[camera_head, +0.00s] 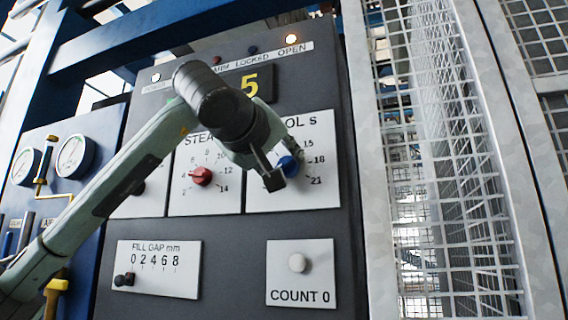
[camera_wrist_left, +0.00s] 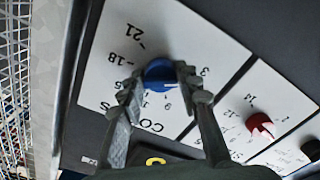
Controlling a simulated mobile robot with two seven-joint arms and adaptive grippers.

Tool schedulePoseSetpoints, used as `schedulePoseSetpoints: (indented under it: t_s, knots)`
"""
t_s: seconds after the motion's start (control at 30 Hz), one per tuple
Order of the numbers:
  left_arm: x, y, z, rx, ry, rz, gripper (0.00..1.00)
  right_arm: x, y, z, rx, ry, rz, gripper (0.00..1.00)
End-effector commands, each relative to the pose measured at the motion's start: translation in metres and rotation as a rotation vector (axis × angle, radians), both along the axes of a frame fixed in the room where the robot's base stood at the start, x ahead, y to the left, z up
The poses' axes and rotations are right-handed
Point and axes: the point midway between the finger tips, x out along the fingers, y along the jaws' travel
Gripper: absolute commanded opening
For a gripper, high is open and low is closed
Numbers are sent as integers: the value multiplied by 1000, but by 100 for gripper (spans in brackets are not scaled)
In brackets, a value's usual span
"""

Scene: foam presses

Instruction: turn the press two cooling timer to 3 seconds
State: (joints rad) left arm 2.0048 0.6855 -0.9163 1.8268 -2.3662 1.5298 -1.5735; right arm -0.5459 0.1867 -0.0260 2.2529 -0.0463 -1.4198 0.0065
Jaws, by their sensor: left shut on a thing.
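The cooling timer dial is a blue knob (camera_head: 291,165) on a white plate (camera_head: 325,192) marked "OL S" in the head view, with 15, 18 and 21 showing on its right side. My left gripper (camera_head: 279,172) covers the left part of this dial. In the left wrist view the blue knob (camera_wrist_left: 159,73) sits between the two fingertips of my left gripper (camera_wrist_left: 158,82), which is shut on it. The 3 shows beside the right fingertip, and 18 and 21 at the upper left. A white line shows on the knob's lower side. My right gripper is out of view.
A red steam knob (camera_head: 201,176) is left of the blue one. Below are a fill gap slider (camera_head: 124,279) and a white count button (camera_head: 297,263). Gauges (camera_head: 75,156) are at far left. A mesh guard (camera_head: 445,170) stands close on the right.

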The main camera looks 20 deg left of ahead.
Motion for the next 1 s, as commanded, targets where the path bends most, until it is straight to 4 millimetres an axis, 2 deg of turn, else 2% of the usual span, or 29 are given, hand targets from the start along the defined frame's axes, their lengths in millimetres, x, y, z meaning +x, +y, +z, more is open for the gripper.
schedulePoseSetpoints:
  t_s: [0.03,0.07,0.23,0.5,0.63,0.77,1.0]
  knots:
    - [0,1,1,-2,-2,2,4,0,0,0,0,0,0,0]
    - [0,1,1,-2,-3,1,34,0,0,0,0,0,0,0]
    - [0,1,1,-1,-1,1,53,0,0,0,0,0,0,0]
    - [-1,0,0,0,-1,1,53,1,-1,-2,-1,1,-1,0]
    - [-10,1,2,0,-4,0,53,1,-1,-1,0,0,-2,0]
    - [-32,1,2,2,-5,0,53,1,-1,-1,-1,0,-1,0]
    - [-84,3,2,1,-5,0,53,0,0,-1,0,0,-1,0]
